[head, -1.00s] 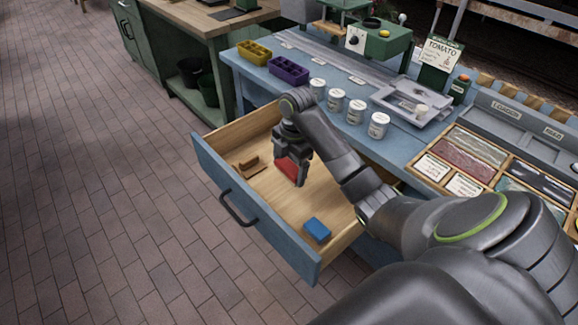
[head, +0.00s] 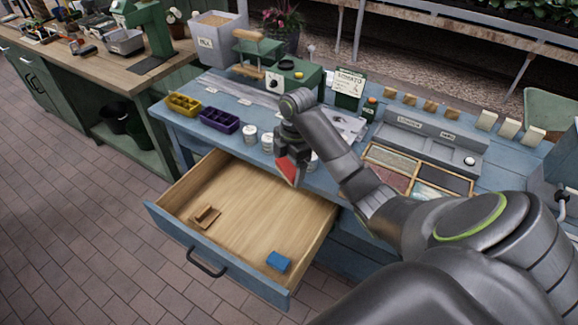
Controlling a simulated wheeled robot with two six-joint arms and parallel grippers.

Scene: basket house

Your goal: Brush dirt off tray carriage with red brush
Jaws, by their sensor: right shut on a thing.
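My right gripper (head: 290,156) is shut on the red brush (head: 287,170) and holds it above the back right part of the open drawer, in front of the blue bench. The grey tray carriage (head: 350,123) lies on the bench top, mostly hidden behind my right arm; any dirt on it cannot be made out. My left gripper is not in view.
The open drawer (head: 235,219) juts out from the bench, with a wooden brush-like piece (head: 206,215) and a blue block (head: 278,261) in it. White labelled tins (head: 250,135), a purple tray (head: 219,120) and a yellow tray (head: 184,103) stand on the bench. A tomato sign (head: 348,88) stands behind.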

